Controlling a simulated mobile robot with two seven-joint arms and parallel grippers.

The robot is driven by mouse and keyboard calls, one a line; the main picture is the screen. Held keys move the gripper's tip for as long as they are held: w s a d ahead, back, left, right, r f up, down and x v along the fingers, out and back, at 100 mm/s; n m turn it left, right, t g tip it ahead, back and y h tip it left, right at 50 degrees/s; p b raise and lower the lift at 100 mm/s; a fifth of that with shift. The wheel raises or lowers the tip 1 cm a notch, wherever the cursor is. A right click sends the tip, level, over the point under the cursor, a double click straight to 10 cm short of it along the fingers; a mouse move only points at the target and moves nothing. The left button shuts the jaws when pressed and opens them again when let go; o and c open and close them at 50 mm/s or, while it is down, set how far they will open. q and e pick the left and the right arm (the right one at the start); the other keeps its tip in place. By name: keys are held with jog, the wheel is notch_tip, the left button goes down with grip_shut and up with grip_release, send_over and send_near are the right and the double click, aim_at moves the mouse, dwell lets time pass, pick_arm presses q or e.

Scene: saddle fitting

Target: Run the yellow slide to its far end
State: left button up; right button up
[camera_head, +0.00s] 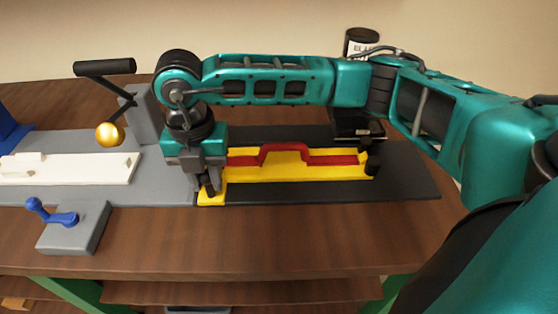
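The yellow slide (268,174) lies lengthwise on a black base plate (408,180), right of centre. A red raised piece (285,153) runs along it, humped in the middle. A yellow block (211,198) shows at its left end. My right gripper (207,192) points down at this block, with its fingertips at or just above it. Whether the fingers are closed around a part of the slide is hidden. My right arm reaches over from the right, behind the slide. My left gripper is not in view.
Left of the slide are a grey plate (160,185) with a white bar (75,170), a blue lever (52,215) on a grey block, and a black-handled crank (105,68) with a gold ball (110,134). A labelled black can (361,40) stands behind my arm.

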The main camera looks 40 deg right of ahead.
jog(key=shift+c, duration=1.3)
jog(key=shift+s+d, duration=0.5)
jog(key=shift+d, duration=0.25)
